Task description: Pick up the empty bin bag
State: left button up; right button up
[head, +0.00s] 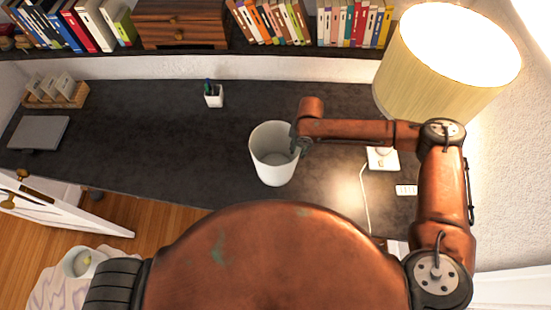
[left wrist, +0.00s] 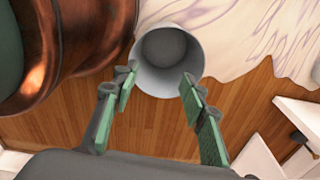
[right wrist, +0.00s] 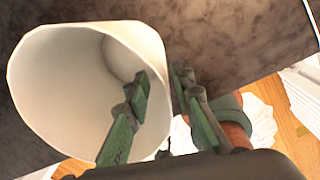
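A white, open-topped bin (head: 270,175) is over the dark desk, near the middle of the head view. It fills the left of the right wrist view (right wrist: 60,85), and its visible inside looks empty. My right gripper (right wrist: 160,78) has one finger inside the bin and one outside, closed on its rim. I cannot tell whether the bin rests on the desk. My left gripper (left wrist: 158,80) is open and empty above this bin (left wrist: 145,80). No separate bag is recognisable.
A lit lamp (head: 447,65) stands right on the desk (head: 130,150). A white pen cup (head: 214,97), grey laptop (head: 38,132) and wooden holder (head: 70,97) are left. Books line the back shelf. An open white drawer or door (head: 65,210) juts out at left.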

jog(key=shift+s+r, duration=0.1)
jog(key=shift+s, duration=0.05)
jog(key=shift+c, duration=0.2)
jog(key=shift+w, duration=0.2)
jog(key=c, duration=0.3)
jog(key=shift+s, duration=0.1)
grip_shut()
pick_arm(q)
jog(key=shift+w, duration=0.7)
jog(key=shift+w, duration=0.1)
